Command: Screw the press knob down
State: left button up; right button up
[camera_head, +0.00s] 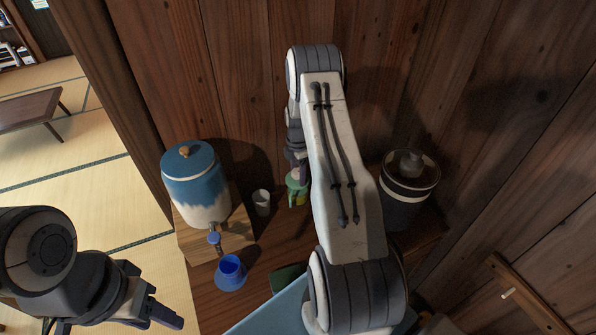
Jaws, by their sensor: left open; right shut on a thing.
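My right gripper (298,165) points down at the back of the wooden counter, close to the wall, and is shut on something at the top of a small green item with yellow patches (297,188). My own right arm covers part of this spot, so I cannot make out the press knob or tell how far down it is. My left gripper (163,316) is open and empty at the lower left, apart from the counter things.
A blue and white lidded dispenser (195,185) stands on a wooden stand (225,238) at the left. A small pale cup (261,200) and a blue vessel (231,272) are near it. A dark canister with a clear top (406,196) stands right of my arm. Wooden walls enclose the counter (250,300).

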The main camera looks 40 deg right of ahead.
aim_at(298, 171)
jog(key=shift+s+a+f, duration=0.1)
jog(key=shift+f, duration=0.5)
jog(key=shift+m+b, duration=0.4)
jog(key=shift+m, duration=0.5)
jog(key=shift+c, duration=1)
jog(key=m, duration=0.3)
jog(key=shift+a+m, duration=0.1)
jog(key=shift+m, duration=0.2)
jog(key=shift+c, duration=0.2)
jog(key=o, duration=0.8)
jog(key=shift+f, duration=0.1)
jog(key=shift+o, duration=0.2)
jog(key=shift+r+p, duration=0.45)
jog(key=shift+r, duration=0.45)
jog(key=r+p, duration=0.2)
jog(key=r, duration=0.2)
jog(key=r+p, duration=0.2)
jog(key=r, duration=0.1)
jog(key=shift+w+d+r+p, duration=0.2)
jog(key=shift+r+p, duration=0.1)
jog(key=shift+r, duration=0.05)
